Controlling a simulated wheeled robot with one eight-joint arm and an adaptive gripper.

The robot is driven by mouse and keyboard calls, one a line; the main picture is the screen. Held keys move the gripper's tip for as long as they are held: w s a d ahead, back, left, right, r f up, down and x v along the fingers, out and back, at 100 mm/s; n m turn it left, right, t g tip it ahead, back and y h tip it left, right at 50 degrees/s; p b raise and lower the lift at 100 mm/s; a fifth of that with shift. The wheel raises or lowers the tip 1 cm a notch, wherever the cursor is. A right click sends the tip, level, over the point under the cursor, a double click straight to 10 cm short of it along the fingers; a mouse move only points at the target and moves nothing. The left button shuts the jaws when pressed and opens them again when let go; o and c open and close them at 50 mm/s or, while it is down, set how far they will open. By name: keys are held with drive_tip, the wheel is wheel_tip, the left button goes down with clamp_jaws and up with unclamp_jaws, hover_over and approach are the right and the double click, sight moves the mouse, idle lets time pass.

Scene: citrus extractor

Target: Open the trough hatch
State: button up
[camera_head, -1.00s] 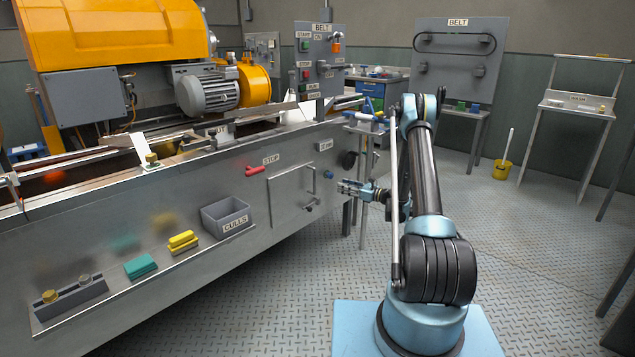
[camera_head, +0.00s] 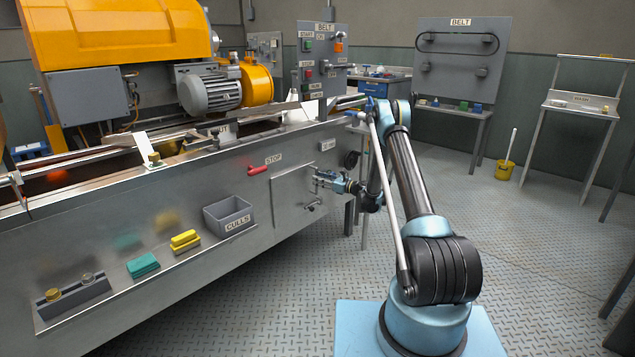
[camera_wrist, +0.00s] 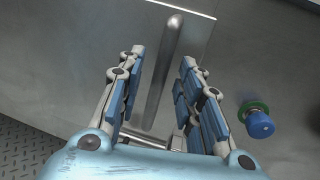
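The trough hatch (camera_head: 288,198) is a flat grey square panel in the front wall of the machine, and it looks shut. Its bar handle (camera_wrist: 166,62) runs lengthwise between my fingers in the wrist view. My gripper (camera_head: 318,177) is at the right part of the hatch in the head view and partly hides the handle. In the wrist view my gripper (camera_wrist: 160,80) is open, with blue pads on both sides of the handle and a gap on each side. A small latch (camera_head: 313,206) shows on the hatch just below my gripper.
A red STOP handle (camera_head: 258,170) sits above left of the hatch. A blue knob with a green collar (camera_wrist: 258,122) is close to my right finger. The grey CULLS bin (camera_head: 229,215) stands on the ledge left of the hatch. The floor before the hatch is clear.

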drive_tip(key=shift+x, duration=1.2)
drive_tip(key=shift+c, duration=0.5)
